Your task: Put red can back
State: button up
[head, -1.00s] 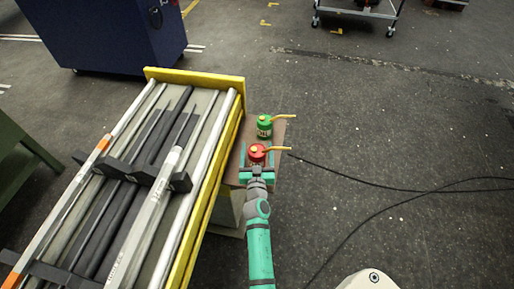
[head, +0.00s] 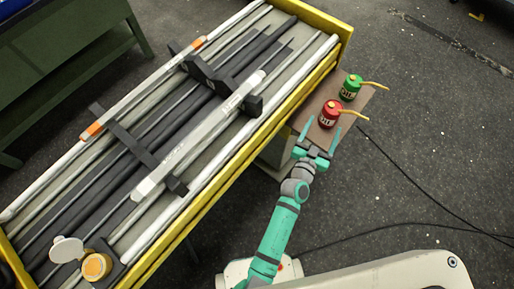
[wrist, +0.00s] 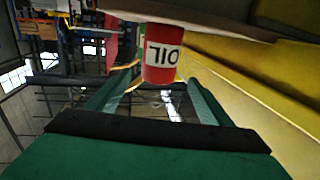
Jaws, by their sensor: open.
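The red oil can (head: 329,115), with a yellow spout, stands upright on the brown board (head: 312,131) beside the yellow-edged bin. The green oil can (head: 350,88) stands just behind it on the same board. My gripper (head: 321,134) is open and empty, just in front of the red can, with its fingers pointing at it. In the wrist view, which is upside down, the red can (wrist: 162,62) shows its OIL label beyond and between the spread fingers (wrist: 162,88).
The long bin (head: 208,209) with a yellow rim holds rods, tubes and black brackets left of my arm. An open pot (head: 96,266) with orange contents sits at its near end. Black cables (head: 420,185) lie on the floor at right, which is otherwise mostly clear.

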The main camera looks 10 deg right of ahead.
jog(key=s+a+f+n+y, duration=0.15)
jog(key=s+a, duration=0.25)
jog(key=a, duration=0.4)
jog(key=s+a+n+t+y, duration=0.1)
jog(key=s+a+y, duration=0.2)
jog(key=s+a, duration=0.3)
jog(key=s+a+n+y, duration=0.2)
jog(key=s+a, duration=0.1)
jog(key=a, duration=0.6)
jog(key=s+a+r+n+y, duration=0.1)
jog(key=s+a+r+y, duration=0.1)
jog(key=s+a+r, duration=0.2)
jog(key=s+a+r+n+y, duration=0.2)
jog(key=s+a+r, duration=0.2)
jog(key=s, duration=0.7)
jog(key=shift+a+r, duration=0.25)
jog(key=shift+r, duration=0.4)
jog(key=shift+s+y, duration=0.1)
jog(key=shift+y, duration=0.15)
